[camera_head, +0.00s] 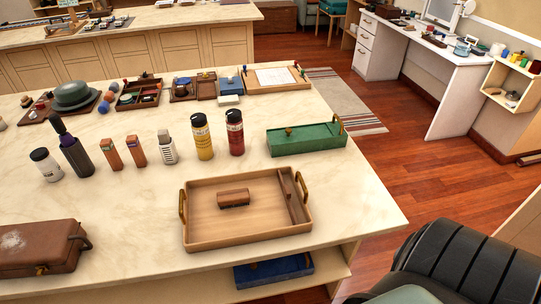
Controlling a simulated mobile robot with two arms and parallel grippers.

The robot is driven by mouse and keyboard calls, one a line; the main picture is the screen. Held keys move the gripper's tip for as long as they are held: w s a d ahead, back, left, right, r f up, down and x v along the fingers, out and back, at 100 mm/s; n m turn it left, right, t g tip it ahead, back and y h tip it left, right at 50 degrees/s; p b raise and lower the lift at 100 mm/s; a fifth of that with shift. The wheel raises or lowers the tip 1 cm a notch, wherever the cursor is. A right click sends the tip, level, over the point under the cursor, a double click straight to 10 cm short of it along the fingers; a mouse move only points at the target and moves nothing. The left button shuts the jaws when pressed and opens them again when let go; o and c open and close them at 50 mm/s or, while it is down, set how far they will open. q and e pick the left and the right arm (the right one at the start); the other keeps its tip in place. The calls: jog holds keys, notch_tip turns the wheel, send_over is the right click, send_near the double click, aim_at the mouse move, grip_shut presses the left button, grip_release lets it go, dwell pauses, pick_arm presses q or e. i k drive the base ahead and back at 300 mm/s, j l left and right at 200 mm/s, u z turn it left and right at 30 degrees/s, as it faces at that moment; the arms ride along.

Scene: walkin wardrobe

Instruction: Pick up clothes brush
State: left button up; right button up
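A wooden clothes brush (233,197) with dark bristles along its underside lies in a wooden tray (214,243) near the front edge of the marble-topped island. The tray has brass handles at its left and right ends and a narrow compartment along its right side. The brush rests in the larger left part, bristles down, with clear space around it. Neither of my grippers is in view.
A green box (306,140) and several bottles (202,138) stand behind the tray. A brown leather case (38,249) lies at the front left. Bare marble (130,220) lies left of the tray. Wooden floor (400,160) is open to the right.

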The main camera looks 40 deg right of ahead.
aim_at(238, 197)
jog(key=z, duration=0.9)
jog(key=j, duration=0.35)
